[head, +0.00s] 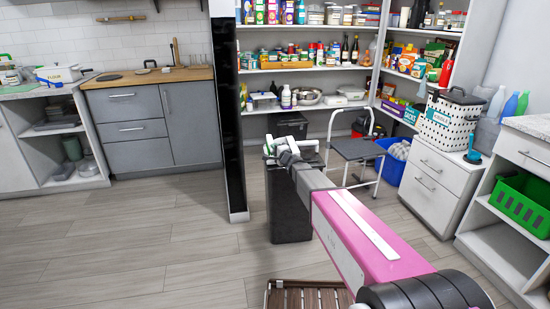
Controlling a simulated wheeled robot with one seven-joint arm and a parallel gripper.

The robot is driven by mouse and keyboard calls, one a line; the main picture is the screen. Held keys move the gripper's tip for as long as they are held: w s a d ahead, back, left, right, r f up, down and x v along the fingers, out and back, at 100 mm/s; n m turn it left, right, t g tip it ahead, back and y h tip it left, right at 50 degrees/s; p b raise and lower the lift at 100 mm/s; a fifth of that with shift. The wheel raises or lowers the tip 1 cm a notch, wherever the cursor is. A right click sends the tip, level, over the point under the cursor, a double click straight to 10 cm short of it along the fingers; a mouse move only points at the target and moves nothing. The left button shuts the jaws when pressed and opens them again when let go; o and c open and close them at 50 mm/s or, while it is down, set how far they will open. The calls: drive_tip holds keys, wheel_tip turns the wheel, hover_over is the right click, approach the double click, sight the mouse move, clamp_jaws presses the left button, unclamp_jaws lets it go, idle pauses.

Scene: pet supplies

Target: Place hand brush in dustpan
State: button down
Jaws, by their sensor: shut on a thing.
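My arm reaches forward from the lower right. My gripper (277,150) is at its far end, over the top of a dark bin-like box (290,210). It is shut on a small white and green item (267,142), which looks like the hand brush. The item is small and partly hidden by my arm, so its exact shape and tilt are unclear. I cannot make out the dustpan for certain. Whether the held item touches anything below it cannot be told from this view.
A folding step stool (358,150) and a blue tub (393,160) stand right of the dark box. A slatted wooden crate (305,284) lies on the floor in front. White drawers (432,185) line the right. The wood floor at left is clear.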

drive_tip(key=shift+f, duration=1.95)
drive_tip(key=shift+f, duration=0.1)
drive_tip(key=c, duration=1.2)
unclamp_jaws()
drive_tip(key=s+d+f+n+g, duration=0.2)
drive_tip(key=s+d+n+g, duration=0.1)
drive_tip(key=s, duration=0.6)
drive_tip(key=s+d+f+n+g, duration=0.2)
drive_tip(key=s+d+n+g, duration=0.2)
drive_tip(key=s, duration=0.5)
drive_tip(key=s+d+f+n+g, duration=0.2)
drive_tip(key=s+d+n+g, duration=0.1)
drive_tip(key=s, duration=0.7)
drive_tip(key=s+d+f+g+h, duration=0.1)
drive_tip(key=s+d+g+h, duration=0.1)
drive_tip(key=s+d+h, duration=0.3)
drive_tip(key=s+d+f+n+g+h, duration=0.1)
drive_tip(key=s+d+f+g+h, duration=0.1)
drive_tip(key=s+d, duration=0.4)
drive_tip(key=d+g+h, duration=0.1)
drive_tip(key=d+h, duration=0.1)
drive_tip(key=d, duration=0.1)
drive_tip(key=shift+s+d+h, duration=0.2)
drive_tip(key=shift+d+h, duration=0.2)
